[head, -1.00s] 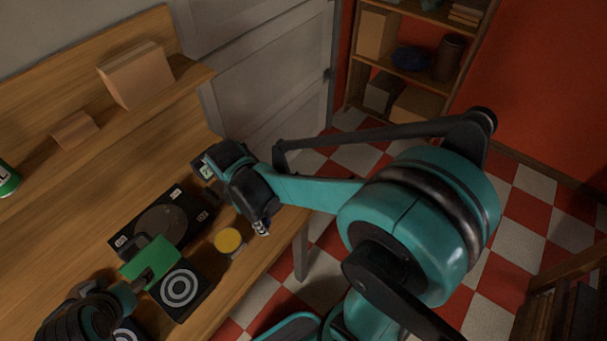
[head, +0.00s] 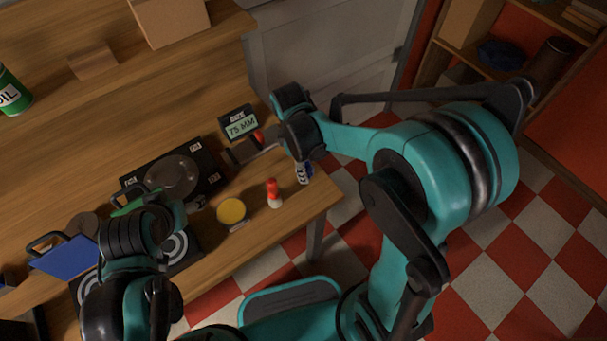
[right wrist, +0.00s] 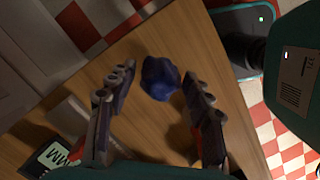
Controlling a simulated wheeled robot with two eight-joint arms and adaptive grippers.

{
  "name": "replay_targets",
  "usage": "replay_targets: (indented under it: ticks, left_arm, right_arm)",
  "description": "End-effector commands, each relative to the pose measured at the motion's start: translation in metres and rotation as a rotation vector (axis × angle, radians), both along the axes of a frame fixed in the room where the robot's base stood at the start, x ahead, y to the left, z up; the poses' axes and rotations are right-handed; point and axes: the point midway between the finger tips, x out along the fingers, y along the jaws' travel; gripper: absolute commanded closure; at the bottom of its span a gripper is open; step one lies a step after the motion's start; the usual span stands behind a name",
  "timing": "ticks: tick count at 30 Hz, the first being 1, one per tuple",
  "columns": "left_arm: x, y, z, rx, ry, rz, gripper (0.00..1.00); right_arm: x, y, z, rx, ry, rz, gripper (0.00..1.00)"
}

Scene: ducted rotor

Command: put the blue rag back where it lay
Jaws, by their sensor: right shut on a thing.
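The crumpled blue rag (right wrist: 160,78) sits between the fingertips of my right gripper (right wrist: 158,86) in the right wrist view, with the wooden bench top behind it. In the head view my right gripper (head: 304,172) points down at the right end of the bench, and the rag can hardly be made out there. I cannot tell whether the rag touches the bench. My left gripper (head: 152,205) is near a green object (head: 128,207) at the bench's front left; its fingers are largely hidden by my own arm.
A red-and-white bottle (head: 274,194) and a yellow-topped round tin (head: 231,211) stand just left of my right gripper. A small display (head: 238,125) and a black plate with a grey disc (head: 172,177) are farther left. The bench's right edge is close.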

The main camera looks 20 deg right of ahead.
Motion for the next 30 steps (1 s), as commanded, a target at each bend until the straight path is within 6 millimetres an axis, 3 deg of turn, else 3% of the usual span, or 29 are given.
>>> replay_targets:
  ticks: [7,15,26,27,29,30]
  left_arm:
    - [0.0,0.0,-0.008,0.0,0.0,0.0,0.29]
    - [0.0,0.0,-0.027,0.0,0.0,0.0,0.29]
    - [0.0,0.0,-0.028,0.0,0.0,0.0,0.29]
    - [0.0,0.0,-0.028,0.0,0.0,0.0,0.29]
    - [0.0,0.0,-0.028,0.0,0.0,0.0,0.29]
    - [0.0,0.0,-0.028,0.0,0.0,0.0,0.29]
  right_arm:
    - [0.014,0.005,-0.014,0.0,0.0,0.0,0.76]
    - [0.014,0.005,-0.05,0.0,0.0,0.0,0.76]
    - [0.014,0.005,-0.053,0.0,0.0,0.0,0.76]
    - [0.014,0.005,-0.052,0.0,0.0,0.0,0.44]
    - [0.014,0.005,-0.052,0.0,0.0,0.0,0.29]
    - [0.014,0.005,-0.052,0.0,0.0,0.0,0.29]
